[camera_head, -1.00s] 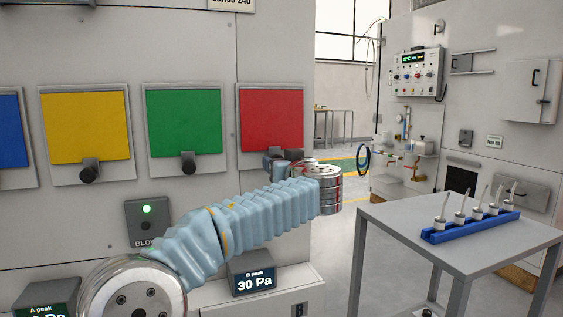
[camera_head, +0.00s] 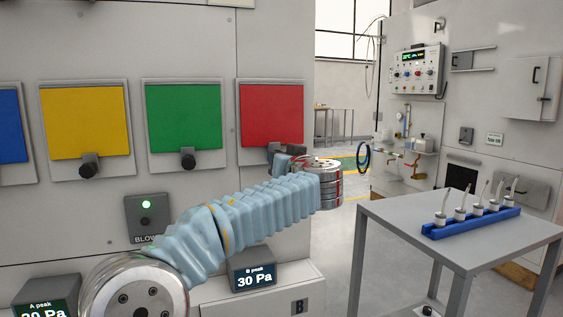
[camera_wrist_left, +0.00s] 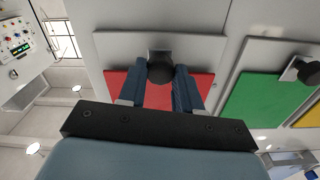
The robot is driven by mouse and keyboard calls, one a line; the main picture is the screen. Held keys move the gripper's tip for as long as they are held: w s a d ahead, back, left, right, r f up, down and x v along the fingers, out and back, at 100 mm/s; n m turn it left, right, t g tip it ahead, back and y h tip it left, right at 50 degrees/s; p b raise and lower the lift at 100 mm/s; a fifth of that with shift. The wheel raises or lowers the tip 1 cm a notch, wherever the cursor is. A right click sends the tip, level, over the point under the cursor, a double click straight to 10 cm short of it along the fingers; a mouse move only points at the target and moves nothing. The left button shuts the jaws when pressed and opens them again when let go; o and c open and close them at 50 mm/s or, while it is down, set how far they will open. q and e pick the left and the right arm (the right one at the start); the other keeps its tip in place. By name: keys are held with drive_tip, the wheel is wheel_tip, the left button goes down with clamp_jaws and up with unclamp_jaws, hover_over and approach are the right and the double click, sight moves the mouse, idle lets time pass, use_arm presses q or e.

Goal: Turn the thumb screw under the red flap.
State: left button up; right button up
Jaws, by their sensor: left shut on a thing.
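The red flap (camera_head: 271,113) is a square panel in a grey frame, at the right end of the row of coloured flaps. It also shows in the left wrist view (camera_wrist_left: 196,84), turned upside down. Its thumb screw (camera_wrist_left: 161,68) is a round black knob on a dark bracket at the frame's edge. My left gripper (camera_wrist_left: 166,77) is shut on the knob, with one blue-grey finger on each side. In the head view my left gripper (camera_head: 285,160) is at the frame's lower edge and largely hides the knob. My right gripper is out of view.
Green (camera_head: 184,115), yellow (camera_head: 87,120) and blue (camera_head: 10,125) flaps line the wall to the left; the green and yellow have visible black knobs. A grey table (camera_head: 455,230) with a blue rack (camera_head: 470,224) stands at the right. A pressure display (camera_head: 252,278) sits below my arm.

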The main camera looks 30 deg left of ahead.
use_arm(q)
drive_tip(key=shift+d+f+m+p, duration=0.15)
drive_tip(key=shift+m+p, duration=1.3)
drive_tip(key=shift+m, duration=5.75)
drive_tip(key=shift+f+m+p, duration=0.2)
drive_tip(key=shift+m+p, duration=1.25)
drive_tip(key=shift+m, duration=5.75)
drive_tip(key=o, duration=1)
drive_tip(key=shift+r, duration=0.15)
drive_tip(key=shift+o, duration=0.2)
